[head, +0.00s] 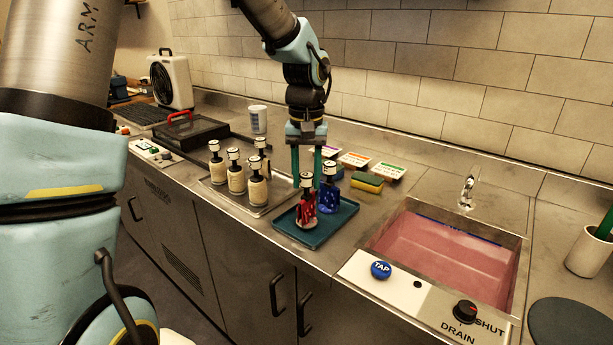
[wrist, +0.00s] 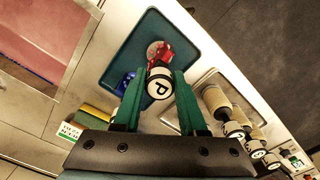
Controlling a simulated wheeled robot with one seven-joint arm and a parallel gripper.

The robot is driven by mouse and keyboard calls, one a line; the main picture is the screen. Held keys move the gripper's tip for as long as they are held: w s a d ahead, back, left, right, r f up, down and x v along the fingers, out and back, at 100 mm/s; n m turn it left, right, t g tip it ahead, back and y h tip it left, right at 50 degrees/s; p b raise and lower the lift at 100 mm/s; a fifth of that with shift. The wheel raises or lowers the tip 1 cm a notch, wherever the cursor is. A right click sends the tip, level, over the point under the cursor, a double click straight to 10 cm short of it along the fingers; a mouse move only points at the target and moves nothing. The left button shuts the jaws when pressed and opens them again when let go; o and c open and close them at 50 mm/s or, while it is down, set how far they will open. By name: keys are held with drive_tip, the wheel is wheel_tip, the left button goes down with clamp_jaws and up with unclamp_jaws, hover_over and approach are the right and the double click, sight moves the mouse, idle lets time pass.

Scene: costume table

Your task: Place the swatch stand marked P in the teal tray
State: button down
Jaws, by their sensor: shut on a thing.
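The swatch stand marked P (wrist: 158,89), with red cloth and a black-and-white knob, is upright over the teal tray; it also shows in the head view (head: 305,205). Its foot is at the tray floor; whether it touches cannot be told. My gripper (head: 306,178) is above it, its green fingers shut on the knob; the fingers flank the knob in the wrist view (wrist: 158,100). The teal tray (head: 343,221) lies on the steel counter left of the sink. A blue swatch stand (head: 328,198) stands in the tray just right of the red one, partly hidden in the wrist view.
Several cream stands (head: 236,180) stand on a metal tray (head: 274,207) to the left. A yellow sponge (head: 367,182) and coloured cards (head: 390,171) lie behind the teal tray. The sink (head: 445,255) with pink liquid is to the right. The tray's front right part is clear.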

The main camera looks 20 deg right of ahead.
drive_tip(key=shift+f, duration=0.4)
drive_tip(key=shift+c, duration=1.9)
unclamp_jaws()
drive_tip(key=shift+o, duration=0.4)
drive_tip(key=o, duration=0.3)
drive_tip(key=shift+r, duration=0.15)
drive_tip(key=shift+r+p, duration=2.65)
drive_tip(key=shift+r, duration=0.8)
